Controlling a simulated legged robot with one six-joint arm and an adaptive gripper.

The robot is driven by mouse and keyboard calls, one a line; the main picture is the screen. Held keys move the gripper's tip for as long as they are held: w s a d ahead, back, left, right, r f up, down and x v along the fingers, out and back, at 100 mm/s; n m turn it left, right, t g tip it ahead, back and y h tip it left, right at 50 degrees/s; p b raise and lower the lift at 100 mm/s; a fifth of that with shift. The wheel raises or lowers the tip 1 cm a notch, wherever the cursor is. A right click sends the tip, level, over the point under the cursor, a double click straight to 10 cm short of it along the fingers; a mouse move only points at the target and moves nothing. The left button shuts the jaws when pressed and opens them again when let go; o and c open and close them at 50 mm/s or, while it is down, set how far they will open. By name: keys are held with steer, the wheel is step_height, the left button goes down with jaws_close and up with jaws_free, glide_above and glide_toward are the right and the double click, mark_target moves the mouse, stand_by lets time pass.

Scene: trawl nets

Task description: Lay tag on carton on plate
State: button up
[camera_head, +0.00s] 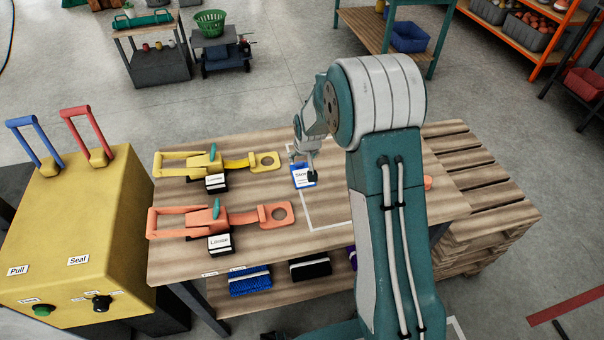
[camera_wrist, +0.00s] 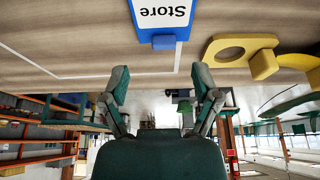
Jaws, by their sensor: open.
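A blue tag with a white label reading "Store" (camera_head: 302,177) lies on the wooden table, beside a white outline. It also shows upside down at the top of the wrist view (camera_wrist: 162,14), with a small blue tab. My gripper (camera_head: 303,165) is at the tag, partly hiding it in the head view. In the wrist view my gripper (camera_wrist: 160,82) has its two fingers wide apart with nothing between them. I cannot pick out a carton or a plate for certain. My arm hides part of the table's right side.
A yellow clamp-like piece (camera_head: 265,161) and a coral one (camera_head: 275,214) lie left of the tag, with black blocks labelled "Loose" beside them. A yellow box with levers (camera_head: 75,215) stands left. A coral object (camera_head: 428,183) shows partly behind my arm. Pallets (camera_head: 480,200) stand right.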

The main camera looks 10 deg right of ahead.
mark_target(299, 162)
steer(key=shift+a+x, duration=0.15)
steer(key=shift+x, duration=1.2)
steer(key=shift+a+x, duration=0.1)
steer(key=shift+x, duration=1.25)
steer(key=shift+w, duration=0.1)
jaws_close()
steer(key=shift+r, duration=0.1)
steer(key=shift+r, duration=0.3)
step_height(299, 162, up, 3)
steer(key=shift+f, duration=0.15)
steer(key=s+r, duration=0.9)
steer(key=s, duration=0.5)
steer(key=x, duration=1.1)
steer(key=shift+w, duration=0.1)
